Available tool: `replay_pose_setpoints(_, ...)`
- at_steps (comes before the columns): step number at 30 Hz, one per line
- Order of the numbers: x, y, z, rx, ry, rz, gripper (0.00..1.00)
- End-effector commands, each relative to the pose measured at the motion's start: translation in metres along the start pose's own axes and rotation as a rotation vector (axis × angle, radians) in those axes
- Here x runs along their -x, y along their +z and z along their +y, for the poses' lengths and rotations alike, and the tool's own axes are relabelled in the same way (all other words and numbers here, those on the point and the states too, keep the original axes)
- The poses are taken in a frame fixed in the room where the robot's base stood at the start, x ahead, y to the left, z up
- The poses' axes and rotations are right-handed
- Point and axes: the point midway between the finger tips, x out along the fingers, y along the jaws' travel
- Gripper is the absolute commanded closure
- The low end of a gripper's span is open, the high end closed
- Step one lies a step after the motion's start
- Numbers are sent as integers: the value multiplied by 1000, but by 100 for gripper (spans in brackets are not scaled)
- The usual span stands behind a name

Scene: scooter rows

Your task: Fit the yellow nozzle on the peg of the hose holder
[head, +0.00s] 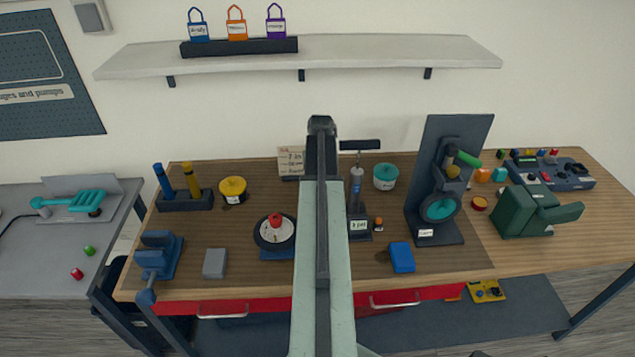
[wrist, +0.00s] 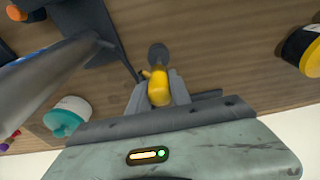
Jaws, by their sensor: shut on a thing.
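My gripper (wrist: 158,92) is shut on the yellow nozzle (wrist: 160,85) in the wrist view. The nozzle has a small yellow lever on its left side. A dark rounded piece (wrist: 158,54) shows just past it; I cannot tell whether it belongs to the nozzle. A thin dark rod or hose (wrist: 122,63) runs from the dark pump base (wrist: 88,35) toward the nozzle. The floor pump (head: 357,190) stands just right of my arm in the head view. My arm hides the gripper and nozzle there. I cannot make out the holder's peg clearly.
A teal tub (head: 385,177) stands right of the pump and a yellow tub (head: 232,188) to the left. A small calendar (head: 291,161) stands behind my arm. A red-topped round dish (head: 274,232) and a blue block (head: 402,257) are nearer the front edge.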

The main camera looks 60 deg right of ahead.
Motion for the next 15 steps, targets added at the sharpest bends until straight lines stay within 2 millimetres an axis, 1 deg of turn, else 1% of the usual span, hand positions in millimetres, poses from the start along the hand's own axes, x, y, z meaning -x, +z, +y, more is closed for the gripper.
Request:
replay_pose_setpoints(1,-10,2,0,0,0,0,100)
replay_pose_setpoints(3,-14,2,0,1,0,0,100)
replay_pose_setpoints(15,-14,2,-1,2,0,0,100)
